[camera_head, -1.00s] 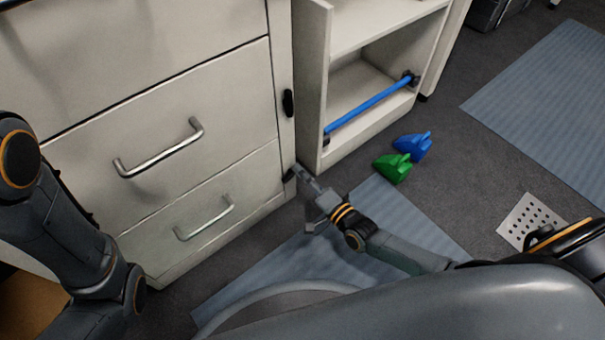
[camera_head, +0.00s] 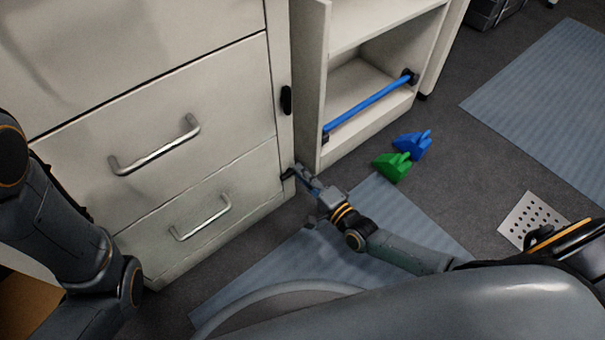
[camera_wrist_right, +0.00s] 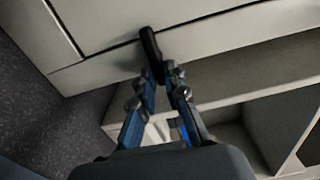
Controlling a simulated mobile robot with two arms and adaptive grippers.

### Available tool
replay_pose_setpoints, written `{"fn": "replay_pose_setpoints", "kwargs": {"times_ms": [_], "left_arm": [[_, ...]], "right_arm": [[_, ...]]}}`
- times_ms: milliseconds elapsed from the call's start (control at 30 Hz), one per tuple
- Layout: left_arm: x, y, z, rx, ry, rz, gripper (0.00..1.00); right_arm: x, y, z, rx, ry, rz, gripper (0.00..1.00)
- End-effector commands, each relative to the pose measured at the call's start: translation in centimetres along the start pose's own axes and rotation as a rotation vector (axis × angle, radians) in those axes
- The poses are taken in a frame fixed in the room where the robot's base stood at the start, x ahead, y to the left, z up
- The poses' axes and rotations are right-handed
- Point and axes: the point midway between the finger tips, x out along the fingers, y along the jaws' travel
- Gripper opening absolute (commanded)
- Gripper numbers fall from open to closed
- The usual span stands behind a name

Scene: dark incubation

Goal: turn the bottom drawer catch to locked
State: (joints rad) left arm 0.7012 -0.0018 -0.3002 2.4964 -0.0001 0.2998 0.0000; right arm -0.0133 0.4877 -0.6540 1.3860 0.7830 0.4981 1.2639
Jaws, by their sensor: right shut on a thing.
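The bottom drawer catch (camera_head: 287,174) is a small black lever on the right edge of the white drawer cabinet, beside the bottom drawer (camera_head: 215,205). In the head view it points sideways, partly hidden by my fingers. In the right wrist view the black catch (camera_wrist_right: 149,46) sticks out from the pale panel, its near end between my fingertips. My right gripper (camera_head: 299,175) is shut on the catch; its fingers also show in the right wrist view (camera_wrist_right: 164,78). My left arm is at the left, but its gripper is out of view.
An upper black catch (camera_head: 287,100) stands upright beside the drawer above. An open cabinet with a blue bar (camera_head: 370,104) is close on the right. Green (camera_head: 392,166) and blue (camera_head: 413,145) objects lie on the floor.

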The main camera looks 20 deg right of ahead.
Motion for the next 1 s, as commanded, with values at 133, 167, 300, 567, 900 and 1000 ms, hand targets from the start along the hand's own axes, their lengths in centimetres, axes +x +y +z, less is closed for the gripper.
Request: {"fn": "replay_pose_setpoints", "kwargs": {"times_ms": [133, 167, 300, 567, 900, 1000], "left_arm": [[0.0, 0.0, 0.0, 0.000, -0.001, 0.000, 0.00], [0.0, 0.0, 0.0, 0.000, -0.001, 0.000, 0.00], [0.0, 0.0, 0.0, 0.000, 0.000, 0.000, 0.00], [0.0, 0.0, -0.2, 0.000, 0.002, 0.000, 0.00], [0.0, 0.0, -0.2, 0.001, 0.001, 0.001, 0.00], [0.0, 0.0, -0.1, 0.001, 0.001, 0.001, 0.00]], "right_arm": [[-0.1, 0.1, 0.1, 0.003, -0.001, 0.004, 0.00], [-0.1, 0.1, 0.1, 0.003, -0.001, 0.004, 0.00], [-0.1, 0.1, 0.1, 0.002, -0.001, 0.004, 0.33], [0.0, 0.1, 0.0, 0.001, 0.000, 0.001, 0.36], [-3.9, 0.2, 0.0, 0.000, 0.000, 0.006, 0.36], [-6.2, 0.2, 0.0, 0.000, -0.001, 0.006, 0.36]]}}
